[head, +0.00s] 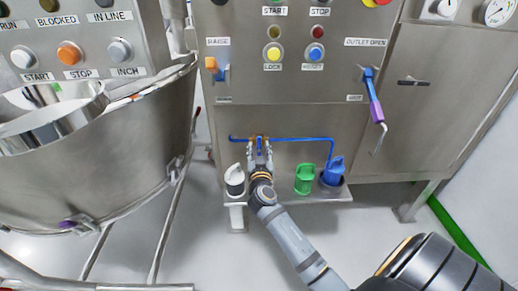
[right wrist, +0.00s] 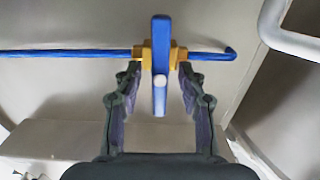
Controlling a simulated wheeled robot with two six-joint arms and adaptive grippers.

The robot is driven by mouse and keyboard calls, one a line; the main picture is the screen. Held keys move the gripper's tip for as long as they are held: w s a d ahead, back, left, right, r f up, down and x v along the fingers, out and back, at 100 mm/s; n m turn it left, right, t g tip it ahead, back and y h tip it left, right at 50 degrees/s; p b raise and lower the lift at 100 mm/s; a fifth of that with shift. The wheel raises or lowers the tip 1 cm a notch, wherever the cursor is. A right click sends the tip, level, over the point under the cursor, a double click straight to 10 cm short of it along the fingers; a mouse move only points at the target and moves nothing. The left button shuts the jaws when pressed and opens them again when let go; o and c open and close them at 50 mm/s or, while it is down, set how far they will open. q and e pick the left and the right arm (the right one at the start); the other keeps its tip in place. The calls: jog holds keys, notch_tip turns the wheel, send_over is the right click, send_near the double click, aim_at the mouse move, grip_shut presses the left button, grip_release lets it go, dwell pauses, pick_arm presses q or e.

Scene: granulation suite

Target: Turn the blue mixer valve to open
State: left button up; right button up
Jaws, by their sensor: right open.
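The blue mixer valve has a brass-coloured body (right wrist: 146,54) and a blue lever handle (right wrist: 161,38), on a blue pipe (head: 300,139) along the steel cabinet's lower front. In the right wrist view the handle stands upright in the picture, across the level pipe. My right gripper (head: 259,155) is open at the valve. In the right wrist view its fingers (right wrist: 160,78) stand one on each side of the handle, with gaps visible. Whether the tips touch the brass body is unclear. In the head view the gripper partly hides the valve. My left gripper is not in view.
A green jug (head: 304,180) and a blue jug (head: 334,173) stand on a low ledge to the right. A white-topped container (head: 235,178) stands close left. A steel mixer bowl (head: 110,160) fills the left. A purple-gripped lever (head: 375,105) hangs upper right.

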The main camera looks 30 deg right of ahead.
jog(key=shift+w+d, duration=0.1)
grip_shut()
